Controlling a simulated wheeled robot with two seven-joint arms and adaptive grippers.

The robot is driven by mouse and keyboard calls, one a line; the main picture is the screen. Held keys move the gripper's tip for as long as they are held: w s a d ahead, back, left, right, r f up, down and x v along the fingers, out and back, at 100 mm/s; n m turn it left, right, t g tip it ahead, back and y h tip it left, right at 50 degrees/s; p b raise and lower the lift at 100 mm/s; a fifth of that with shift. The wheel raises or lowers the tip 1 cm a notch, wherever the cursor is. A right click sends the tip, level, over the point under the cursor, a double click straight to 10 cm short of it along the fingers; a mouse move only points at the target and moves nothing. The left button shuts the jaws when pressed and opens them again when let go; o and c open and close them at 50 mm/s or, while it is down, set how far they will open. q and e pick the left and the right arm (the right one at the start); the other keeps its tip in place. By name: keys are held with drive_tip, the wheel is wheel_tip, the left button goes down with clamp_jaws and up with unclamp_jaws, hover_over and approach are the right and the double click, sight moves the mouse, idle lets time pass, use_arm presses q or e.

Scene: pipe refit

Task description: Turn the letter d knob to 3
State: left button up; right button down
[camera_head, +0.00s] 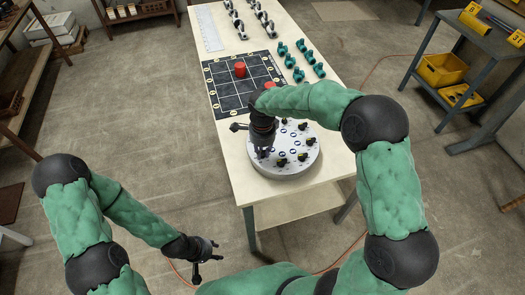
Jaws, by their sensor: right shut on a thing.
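A round white dial panel (289,168) with several small black-and-yellow knobs (281,162) sits at the near end of the table. My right gripper (263,152) points down over the panel's left part and is shut on a knob there. The gripper hides that knob, and the letters and numbers on the panel are too small to read. My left gripper (210,257) hangs over the floor, left of the table's near end. Its fingers look spread, with nothing between them.
A black grid board (228,98) with red cylinders (240,69) lies behind the panel. Several teal fittings (299,75) and grey fittings (240,30) stand farther back on the table (330,130). A cart with yellow bins (440,69) stands at right.

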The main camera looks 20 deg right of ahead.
sight(262, 152)
drive_tip(key=c, duration=1.1)
unclamp_jaws()
drive_tip(key=shift+c, duration=0.2)
wheel_tip(262, 152, up, 12)
